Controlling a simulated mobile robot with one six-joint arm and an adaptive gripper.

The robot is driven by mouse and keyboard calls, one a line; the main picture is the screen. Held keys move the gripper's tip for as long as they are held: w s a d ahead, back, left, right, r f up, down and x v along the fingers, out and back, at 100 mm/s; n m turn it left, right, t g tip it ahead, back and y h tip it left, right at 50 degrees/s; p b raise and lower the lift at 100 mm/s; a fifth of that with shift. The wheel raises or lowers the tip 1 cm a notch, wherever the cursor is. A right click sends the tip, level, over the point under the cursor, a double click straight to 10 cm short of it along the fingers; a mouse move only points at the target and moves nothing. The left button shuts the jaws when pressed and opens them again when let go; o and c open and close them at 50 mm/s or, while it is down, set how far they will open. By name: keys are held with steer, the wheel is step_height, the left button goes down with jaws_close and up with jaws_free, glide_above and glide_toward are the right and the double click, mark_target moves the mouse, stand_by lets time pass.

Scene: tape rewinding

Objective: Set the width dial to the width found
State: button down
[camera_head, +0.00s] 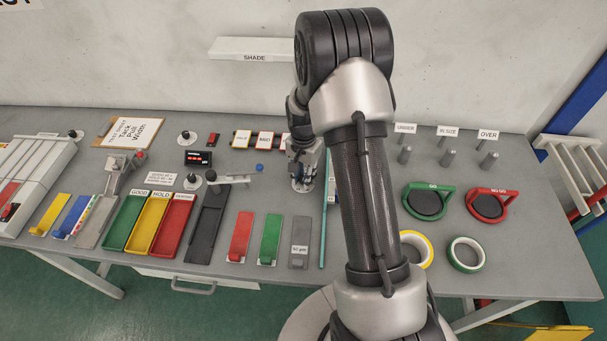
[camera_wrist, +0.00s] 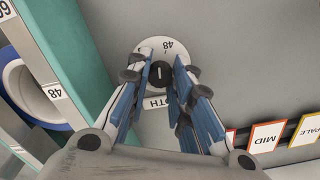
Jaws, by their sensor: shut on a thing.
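The width dial is a white disc (camera_wrist: 147,46) with a black knob (camera_wrist: 160,72) at its middle, on the grey bench. The knob carries a short white line. An upside-down "48" shows on the disc's far part, and a partly hidden label (camera_wrist: 157,102) ending "DTH" is beside it. My gripper (camera_wrist: 161,82), with blue-sided fingers, is shut on the knob from both sides. The fingers hide the rest of the disc's markings. In the head view my gripper (camera_head: 303,172) points down onto the white disc (camera_head: 303,186).
A teal strip (camera_wrist: 95,40) runs close beside the dial. Beyond it are a blue-and-white roll (camera_wrist: 30,85) and a "48" tag (camera_wrist: 54,92). Shade cards (camera_wrist: 265,137) stand on the other side. Trays (camera_head: 125,222), rolls (camera_head: 466,254) and paddles (camera_head: 429,201) fill the bench elsewhere.

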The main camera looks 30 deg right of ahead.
stand_by(0.4)
steer(key=c, duration=1.4)
jaws_free()
steer(key=shift+r, duration=0.1)
step_height(320, 180, up, 12)
steer(key=shift+f, duration=0.1)
